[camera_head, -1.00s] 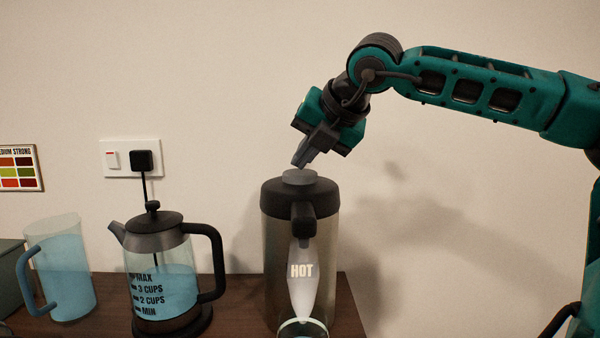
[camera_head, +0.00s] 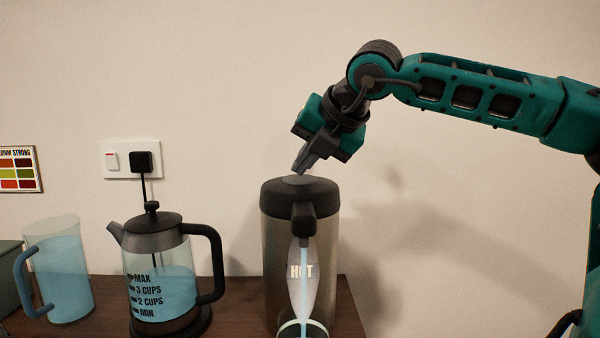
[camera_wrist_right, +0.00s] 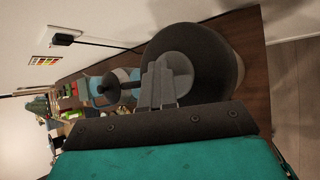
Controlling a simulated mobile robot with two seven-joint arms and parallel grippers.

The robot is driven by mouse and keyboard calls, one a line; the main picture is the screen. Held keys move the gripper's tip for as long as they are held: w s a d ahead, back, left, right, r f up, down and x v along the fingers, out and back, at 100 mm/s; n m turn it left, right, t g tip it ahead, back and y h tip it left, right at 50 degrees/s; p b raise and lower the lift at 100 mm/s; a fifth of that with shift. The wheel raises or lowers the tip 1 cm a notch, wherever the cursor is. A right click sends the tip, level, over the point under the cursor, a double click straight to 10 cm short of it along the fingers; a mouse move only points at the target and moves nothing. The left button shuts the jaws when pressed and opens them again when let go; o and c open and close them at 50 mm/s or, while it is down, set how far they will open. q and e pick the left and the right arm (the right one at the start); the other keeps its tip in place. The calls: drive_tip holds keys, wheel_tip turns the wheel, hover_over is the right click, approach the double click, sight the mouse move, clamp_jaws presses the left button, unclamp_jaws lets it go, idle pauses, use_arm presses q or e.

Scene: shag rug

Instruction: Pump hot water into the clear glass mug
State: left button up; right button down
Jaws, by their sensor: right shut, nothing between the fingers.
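The steel airpot (camera_head: 275,255), marked HOT, stands on the wooden counter with a black lid and spout. Its round grey pump button (camera_head: 300,181) sits low in the lid. My right gripper (camera_head: 298,169) is shut and empty, its fingertips pointing down onto the button. In the right wrist view the fingertips (camera_wrist_right: 160,72) overlap the grey button (camera_wrist_right: 180,70). A thin pale-blue stream of water (camera_head: 304,262) falls from the spout. The clear glass mug (camera_head: 303,325) is under the spout, cut off by the bottom edge. My left gripper is out of view.
A glass kettle (camera_head: 165,285) with blue water stands left of the airpot. A clear jug of water (camera_head: 65,275) stands further left. A wall socket (camera_head: 118,158) with a plug and a colour chart (camera_head: 17,170) are behind. The wall area right of the airpot is clear.

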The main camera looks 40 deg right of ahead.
sight(304, 178)
drive_tip(key=shift+f, duration=0.1)
idle(0.3)
drive_tip(key=shift+r+p, duration=0.95)
drive_tip(key=shift+r, duration=0.35)
wheel_tip(304, 178, up, 5)
drive_tip(key=p, duration=0.3)
idle(0.5)
